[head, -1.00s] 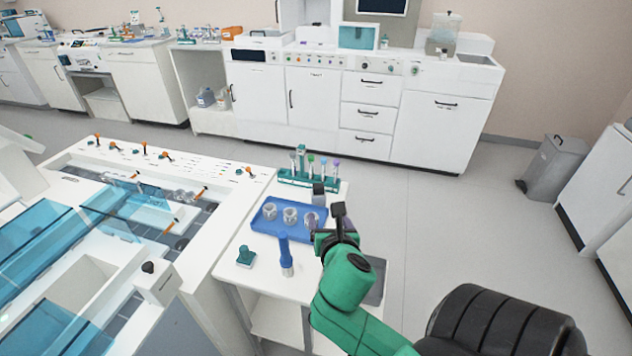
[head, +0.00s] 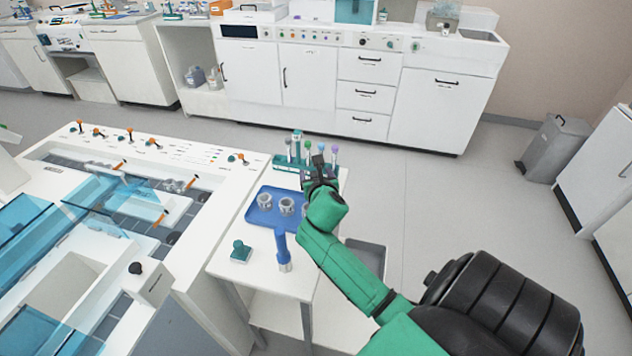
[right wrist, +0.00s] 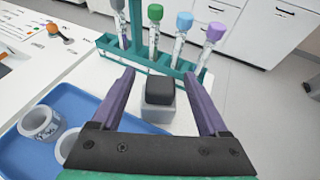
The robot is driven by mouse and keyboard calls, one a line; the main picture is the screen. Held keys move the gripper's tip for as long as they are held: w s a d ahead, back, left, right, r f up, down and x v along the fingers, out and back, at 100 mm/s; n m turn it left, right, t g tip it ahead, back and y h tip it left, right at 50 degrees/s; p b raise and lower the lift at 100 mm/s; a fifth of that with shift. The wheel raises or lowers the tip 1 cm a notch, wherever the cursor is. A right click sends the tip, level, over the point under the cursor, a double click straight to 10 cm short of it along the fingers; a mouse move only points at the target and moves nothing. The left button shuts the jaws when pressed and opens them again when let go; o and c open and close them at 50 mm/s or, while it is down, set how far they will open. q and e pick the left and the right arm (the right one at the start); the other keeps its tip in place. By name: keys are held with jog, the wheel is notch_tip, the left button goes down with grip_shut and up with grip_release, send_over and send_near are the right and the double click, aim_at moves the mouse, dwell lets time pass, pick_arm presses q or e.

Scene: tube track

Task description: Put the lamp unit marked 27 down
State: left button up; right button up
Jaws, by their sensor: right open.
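My right gripper (head: 318,172) is open at the back of the small white table, just in front of the tube rack. In the right wrist view its two purple fingers (right wrist: 160,77) are apart. A small grey block with a black top (right wrist: 158,100) stands upright between them, with gaps on both sides. No number 27 is readable, so I cannot tell whether this block is the lamp unit. In the head view the gripper mostly hides it. My left gripper is not in view.
A green rack (head: 285,163) of capped tubes stands close behind. A blue tray (head: 262,222) with grey rings, a blue-handled tool (head: 282,248) and a green stamp-like piece (head: 240,252) share the table. A large white machine (head: 190,262) adjoins on the left.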

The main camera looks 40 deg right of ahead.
grip_shut()
